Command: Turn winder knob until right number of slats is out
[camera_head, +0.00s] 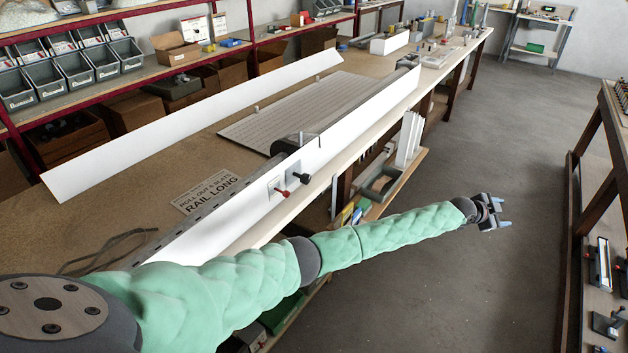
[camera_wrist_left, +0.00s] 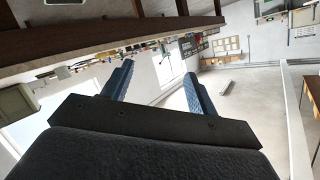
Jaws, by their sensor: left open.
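A plate with a red knob (camera_head: 283,193) and a black knob (camera_head: 304,178) sits on the near white rail (camera_head: 340,135) on the long bench. Which one is the winder knob I cannot tell. A pale slatted sheet (camera_head: 300,108) lies flat behind this rail, next to a dark roller part (camera_head: 290,143); its slats are too fine to count. My left gripper (camera_head: 500,212) is open and empty, over the aisle floor, well right of the knobs. Its blue fingers show apart in the left wrist view (camera_wrist_left: 158,88).
A second long white board (camera_head: 200,120) stands along the back of the bench (camera_head: 150,180). Shelves with grey bins (camera_head: 75,70) line the back wall. White profiles (camera_head: 410,135) stand upright below the bench edge. The aisle floor (camera_head: 500,280) is clear; another bench stands at right.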

